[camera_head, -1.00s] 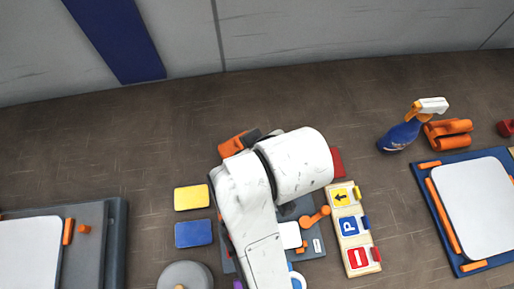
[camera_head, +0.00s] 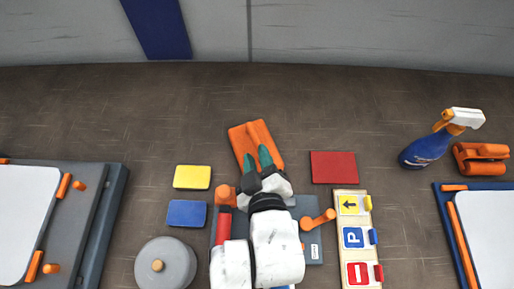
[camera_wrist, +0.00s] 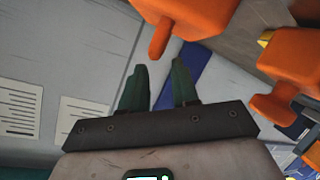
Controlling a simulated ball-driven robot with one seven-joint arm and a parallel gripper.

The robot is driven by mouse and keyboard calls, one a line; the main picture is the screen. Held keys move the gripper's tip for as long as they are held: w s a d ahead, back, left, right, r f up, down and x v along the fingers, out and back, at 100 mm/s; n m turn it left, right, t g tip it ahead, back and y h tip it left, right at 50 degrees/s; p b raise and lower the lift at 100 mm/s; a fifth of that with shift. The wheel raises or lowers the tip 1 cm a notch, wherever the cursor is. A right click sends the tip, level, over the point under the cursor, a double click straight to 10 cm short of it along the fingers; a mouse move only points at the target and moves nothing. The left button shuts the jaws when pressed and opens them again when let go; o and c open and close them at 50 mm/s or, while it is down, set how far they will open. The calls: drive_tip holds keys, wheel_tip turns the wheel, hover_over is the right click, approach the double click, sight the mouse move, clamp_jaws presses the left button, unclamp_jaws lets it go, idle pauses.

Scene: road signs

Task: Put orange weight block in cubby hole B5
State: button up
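An orange block (camera_head: 256,143) with a raised ridge lies on the brown surface in the middle of the head view; I take it to be the orange weight block. My gripper (camera_head: 256,157) has green fingers that are apart, with their tips over or beside the block's near part; I cannot tell whether they touch it. The wrist view shows the open fingers (camera_wrist: 162,75) with nothing between them. Orange parts show there at the upper right; I cannot tell which thing they are. No cubby hole marked B5 is visible.
A red block (camera_head: 333,167), a yellow block (camera_head: 192,177) and a blue block (camera_head: 187,213) lie nearby. A sign rack (camera_head: 352,239) is at the right, with a spray bottle (camera_head: 427,150) beyond. A round grey lidded thing (camera_head: 166,264) is at the front left. The back floor is clear.

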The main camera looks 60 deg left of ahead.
sight(256, 138)
drive_tip(key=shift+w+p+x, duration=0.15)
drive_tip(key=shift+p+x, duration=0.2)
drive_tip(key=shift+x, duration=1.35)
drive_tip(key=shift+w+p+x, duration=0.1)
drive_tip(key=shift+p+x, duration=0.25)
drive_tip(key=shift+x, duration=1.35)
drive_tip(key=shift+d+f, duration=0.1)
clamp_jaws()
